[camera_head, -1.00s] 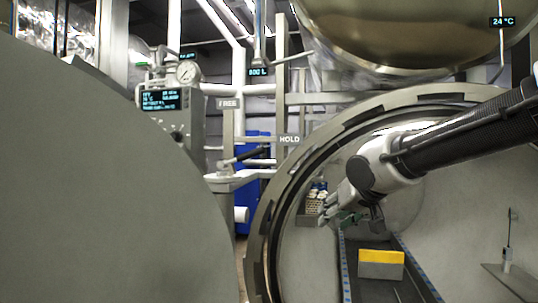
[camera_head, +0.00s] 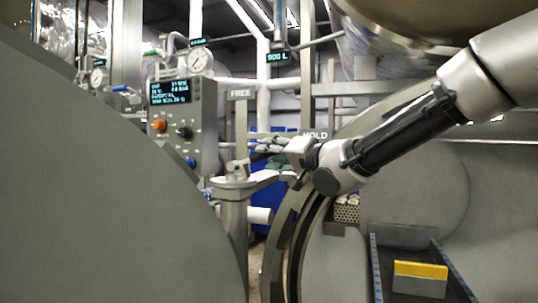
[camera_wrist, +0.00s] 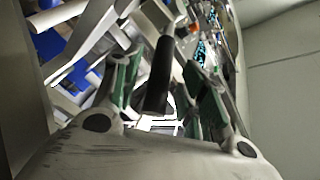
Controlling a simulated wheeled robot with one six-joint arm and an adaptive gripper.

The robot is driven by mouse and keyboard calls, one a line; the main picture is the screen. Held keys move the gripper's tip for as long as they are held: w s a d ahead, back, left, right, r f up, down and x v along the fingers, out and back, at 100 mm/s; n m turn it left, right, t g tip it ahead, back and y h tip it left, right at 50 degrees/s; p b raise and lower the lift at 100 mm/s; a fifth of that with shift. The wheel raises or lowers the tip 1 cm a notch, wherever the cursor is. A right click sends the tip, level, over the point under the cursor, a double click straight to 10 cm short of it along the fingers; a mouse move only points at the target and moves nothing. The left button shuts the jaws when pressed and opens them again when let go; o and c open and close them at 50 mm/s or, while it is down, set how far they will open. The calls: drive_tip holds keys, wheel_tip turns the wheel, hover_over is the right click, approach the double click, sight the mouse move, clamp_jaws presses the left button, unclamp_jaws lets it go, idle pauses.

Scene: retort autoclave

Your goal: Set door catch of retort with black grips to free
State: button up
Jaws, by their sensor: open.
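The door catch (camera_head: 236,171) is a pale metal arm on a post beside the retort's mouth. Its black grip (camera_wrist: 159,76) shows in the wrist view between my fingers.
The open retort door (camera_head: 110,200) fills the left. A control panel (camera_head: 180,115) with knobs and a gauge stands behind the catch. The retort mouth (camera_head: 290,240) is at right, with rails and a yellow-topped block (camera_head: 420,270) inside. A blue thing stands behind the post.

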drive_tip(key=shift+x, duration=1.1)
clamp_jaws()
